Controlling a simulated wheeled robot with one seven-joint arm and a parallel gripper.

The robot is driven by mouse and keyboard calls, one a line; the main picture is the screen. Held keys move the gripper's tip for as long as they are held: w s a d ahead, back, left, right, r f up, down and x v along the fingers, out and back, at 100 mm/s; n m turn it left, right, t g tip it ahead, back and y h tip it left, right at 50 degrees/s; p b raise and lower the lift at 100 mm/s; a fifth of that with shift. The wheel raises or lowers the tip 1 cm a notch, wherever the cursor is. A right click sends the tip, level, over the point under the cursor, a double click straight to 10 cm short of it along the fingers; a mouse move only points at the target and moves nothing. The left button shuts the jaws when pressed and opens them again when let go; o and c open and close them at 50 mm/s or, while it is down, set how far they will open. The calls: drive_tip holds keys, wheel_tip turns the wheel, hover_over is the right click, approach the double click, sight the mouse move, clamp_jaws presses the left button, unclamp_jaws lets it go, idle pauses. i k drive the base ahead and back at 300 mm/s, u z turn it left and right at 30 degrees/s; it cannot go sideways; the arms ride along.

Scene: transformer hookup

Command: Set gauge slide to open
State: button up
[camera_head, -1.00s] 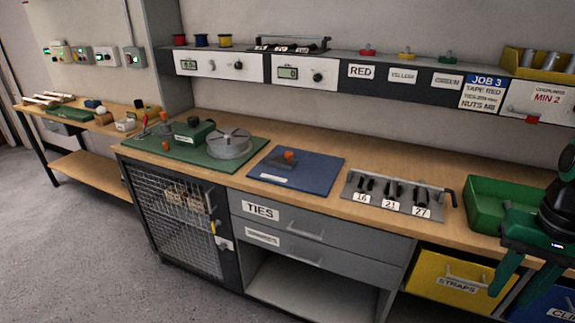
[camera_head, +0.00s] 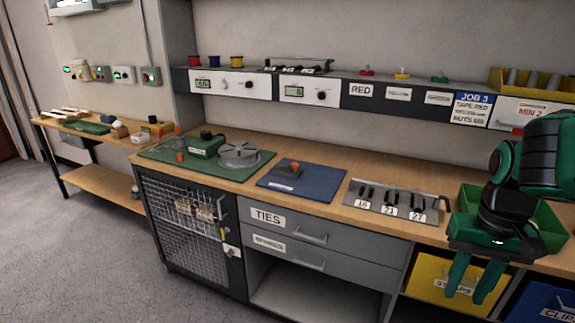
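A blue plate (camera_head: 322,188) lies on the wooden bench; a small grey block with an orange knob (camera_head: 294,167) sits on it. My gripper (camera_head: 467,294) hangs at the right, in front of the yellow STRAPS drawer in the picture. Its two green fingers point down, apart, with nothing between them. It is well to the right of the blue plate.
A green tray (camera_head: 545,218) stands behind my gripper, partly hidden by my arm. A green mat (camera_head: 175,157) with a round grey disc fixture (camera_head: 240,154) is at left. A shelf with panels (camera_head: 362,91) runs behind. The bench front between plate and rack is clear.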

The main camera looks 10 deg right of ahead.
sight(293, 172)
drive_tip(key=u, duration=0.05)
drive_tip(key=i, duration=1)
drive_tip(key=z, duration=0.05)
